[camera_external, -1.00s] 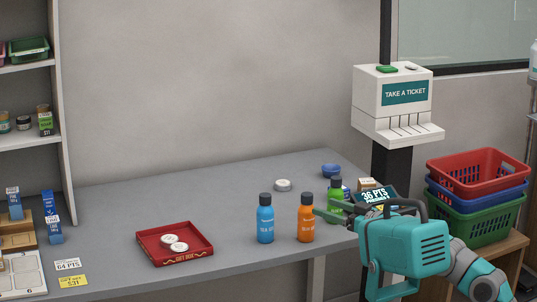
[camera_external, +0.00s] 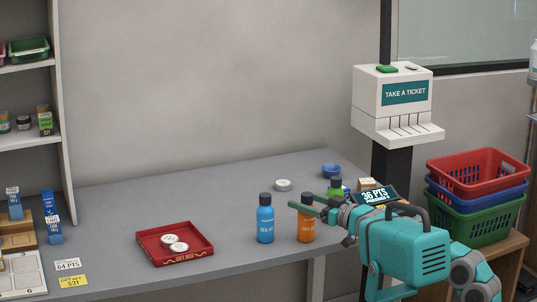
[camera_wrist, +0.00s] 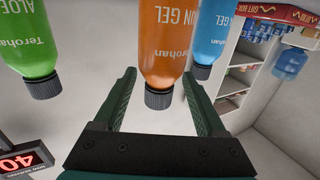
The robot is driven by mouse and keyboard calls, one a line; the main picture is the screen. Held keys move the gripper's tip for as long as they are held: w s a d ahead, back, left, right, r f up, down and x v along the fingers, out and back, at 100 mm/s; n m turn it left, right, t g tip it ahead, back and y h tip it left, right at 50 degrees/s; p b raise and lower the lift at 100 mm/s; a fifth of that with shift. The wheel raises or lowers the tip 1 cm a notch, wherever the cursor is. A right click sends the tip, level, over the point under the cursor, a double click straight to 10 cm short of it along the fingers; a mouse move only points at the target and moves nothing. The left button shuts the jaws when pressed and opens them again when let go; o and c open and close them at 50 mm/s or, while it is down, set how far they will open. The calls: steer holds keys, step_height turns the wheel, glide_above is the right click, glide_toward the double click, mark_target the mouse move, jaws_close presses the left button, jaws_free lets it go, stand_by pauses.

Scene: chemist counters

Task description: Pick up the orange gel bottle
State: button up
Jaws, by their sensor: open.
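The orange gel bottle (camera_external: 306,228) stands upright near the front edge of the grey counter, with a dark cap. Its upper part is partly hidden behind my gripper (camera_external: 305,204) in the external view. In the wrist view the orange bottle (camera_wrist: 162,50) appears upside down, its cap between the two green fingers of my gripper (camera_wrist: 158,92). The fingers are open, with a gap on both sides of the cap. A blue bottle (camera_external: 265,220) stands just left of the orange one. A green bottle (camera_external: 335,187) stands behind and to the right, partly hidden by my arm.
A red tray (camera_external: 205,238) with white round items lies left on the counter (camera_external: 130,205). A white round item (camera_external: 283,185) and a blue bowl (camera_external: 331,170) sit farther back. A points sign (camera_external: 375,195) stands right. The counter's middle is clear.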

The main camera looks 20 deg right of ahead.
jaws_close()
stand_by(0.5)
stand_by(0.8)
